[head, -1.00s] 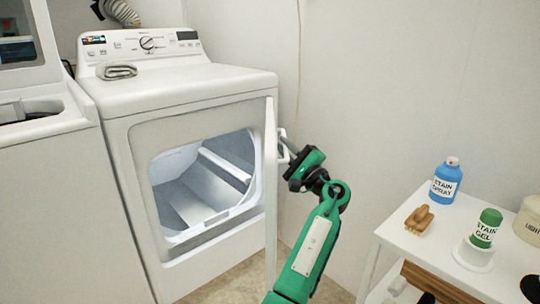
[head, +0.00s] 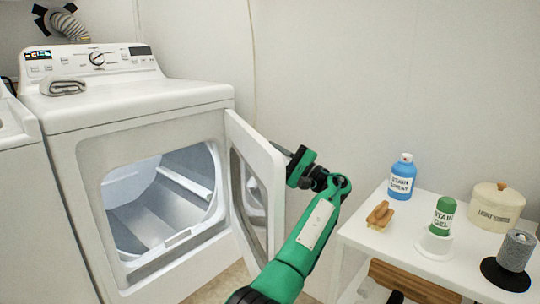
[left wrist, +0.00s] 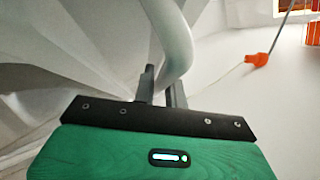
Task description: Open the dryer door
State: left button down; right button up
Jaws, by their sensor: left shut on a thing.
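The white dryer (head: 75,150) stands at the left with its drum opening (head: 160,200) exposed. Its door (head: 262,150), hinged on the right side of the opening, stands well open, with its inner face and dark window partly facing me. My green left gripper (head: 288,160) is at the door's outer side, where the door hides its fingertips. In the left wrist view, the gripper's two dark fingers (left wrist: 161,82) are shut on the curved white door handle (left wrist: 172,35). My right gripper is not in view.
A white table (head: 395,235) at the right holds a blue stain spray bottle (head: 402,178), a wooden brush (head: 380,215), a green stain gel bottle (head: 443,215) and a cream canister (head: 496,207). Another white machine (head: 18,190) is at the left edge.

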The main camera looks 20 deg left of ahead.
pick_arm(q)
jog(key=shift+w+d, duration=0.1)
jog(key=shift+w, duration=0.05)
dwell(0.3)
jog(key=c, duration=1.5)
grip_release()
jog(key=shift+o, duration=0.2)
